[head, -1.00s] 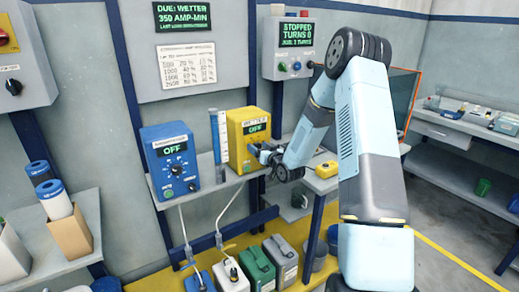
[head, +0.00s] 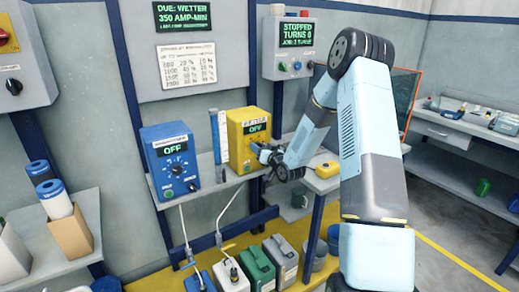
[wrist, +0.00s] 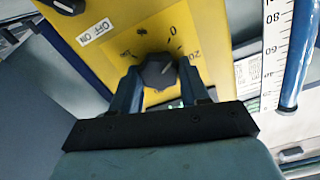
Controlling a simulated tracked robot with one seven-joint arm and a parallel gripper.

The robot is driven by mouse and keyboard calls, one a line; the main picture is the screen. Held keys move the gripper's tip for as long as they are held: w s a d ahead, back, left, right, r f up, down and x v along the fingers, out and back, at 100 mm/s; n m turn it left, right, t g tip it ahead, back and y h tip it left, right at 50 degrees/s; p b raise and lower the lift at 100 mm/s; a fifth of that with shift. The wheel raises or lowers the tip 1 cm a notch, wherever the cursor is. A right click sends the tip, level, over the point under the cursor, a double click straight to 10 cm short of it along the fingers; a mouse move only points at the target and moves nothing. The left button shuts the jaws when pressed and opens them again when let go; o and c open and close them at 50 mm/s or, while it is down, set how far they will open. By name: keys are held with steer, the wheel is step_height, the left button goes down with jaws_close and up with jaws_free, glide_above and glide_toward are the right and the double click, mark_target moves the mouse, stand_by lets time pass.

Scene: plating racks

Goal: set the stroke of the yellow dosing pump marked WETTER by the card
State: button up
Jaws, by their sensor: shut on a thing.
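The yellow dosing pump (head: 240,148) stands on the shelf in the head view, its green display reading OFF. Its label is small and hard to read there. My gripper (head: 262,154) is at its front. In the wrist view the yellow panel (wrist: 128,45) carries a black stroke knob (wrist: 158,70) with a dial scale showing 0 and 20. My gripper (wrist: 157,84) has its two blue fingers shut on the knob, one on each side. The card (head: 187,65) hangs on the wall board with rows of percentages. The display above it (head: 182,15) reads DUE: WETTER 350 AMP-MIN.
A blue pump (head: 170,155), also reading OFF, stands to the left. A graduated cylinder (head: 217,138) stands between the pumps and shows in the wrist view (wrist: 291,55). A small yellow device (head: 326,169) lies to the right. An OFF/ON switch (wrist: 66,6) sits near the knob.

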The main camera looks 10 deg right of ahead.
steer(key=shift+d+m, duration=0.1)
steer(key=shift+m, duration=1.1)
steer(key=o, duration=1.1)
steer(key=shift+c, duration=0.2)
steer(key=v, duration=1.3)
steer(key=shift+s, duration=0.35)
steer(key=shift+d, duration=0.1)
